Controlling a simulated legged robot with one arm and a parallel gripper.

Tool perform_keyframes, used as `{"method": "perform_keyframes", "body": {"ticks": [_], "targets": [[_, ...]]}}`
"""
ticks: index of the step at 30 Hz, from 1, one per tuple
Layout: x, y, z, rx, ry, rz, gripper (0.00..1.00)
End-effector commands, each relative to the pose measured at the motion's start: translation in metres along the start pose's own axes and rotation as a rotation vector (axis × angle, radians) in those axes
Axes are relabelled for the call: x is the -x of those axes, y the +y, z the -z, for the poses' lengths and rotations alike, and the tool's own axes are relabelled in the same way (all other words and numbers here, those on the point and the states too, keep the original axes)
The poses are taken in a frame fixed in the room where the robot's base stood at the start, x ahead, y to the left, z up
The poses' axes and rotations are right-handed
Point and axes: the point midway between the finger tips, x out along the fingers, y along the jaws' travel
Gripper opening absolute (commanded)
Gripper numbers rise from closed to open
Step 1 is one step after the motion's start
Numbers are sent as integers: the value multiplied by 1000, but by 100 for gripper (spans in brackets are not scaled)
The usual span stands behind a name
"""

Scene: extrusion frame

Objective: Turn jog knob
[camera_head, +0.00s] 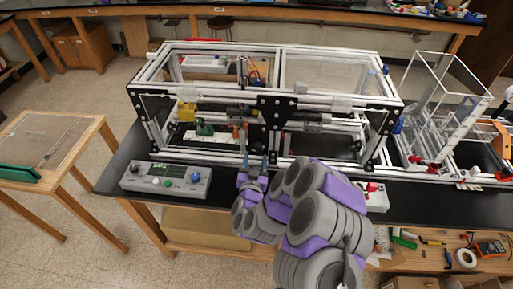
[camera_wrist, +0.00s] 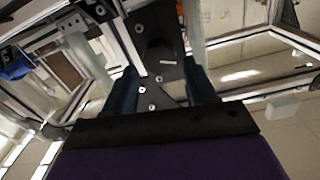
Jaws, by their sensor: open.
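A grey control box (camera_head: 165,181) sits on the black bench top, left of my gripper. No label is readable, so I cannot tell which one is the jog knob. My gripper (camera_head: 254,161) is open and empty in front of the extrusion frame (camera_head: 270,100), apart from the control box. In the wrist view its two dark blue fingers (camera_wrist: 160,80) stand apart, with a black frame bracket beyond them. The control box is not in the wrist view.
A second box with a red knob (camera_head: 375,193) is partly hidden behind my arm at the right. A clear-walled rig (camera_head: 445,110) stands farther right. Tools and tape lie on the lower shelf. The bench top around the control box is clear.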

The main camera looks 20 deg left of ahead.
Motion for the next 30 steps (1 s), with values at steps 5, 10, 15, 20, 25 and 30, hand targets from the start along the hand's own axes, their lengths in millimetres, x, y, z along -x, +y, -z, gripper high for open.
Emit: {"method": "perform_keyframes", "body": {"ticks": [5, 10, 15, 20, 25, 30], "targets": [[-26, 0, -1, -1, 2, -1, 56], [-45, 0, -1, 0, 3, 0, 56], [-55, 0, -1, 0, 0, 0, 56], [-58, 1, 0, 0, 0, -1, 56], [-58, 0, 0, -1, -1, 0, 56], [-58, 0, 0, -1, -1, 0, 43]]}}
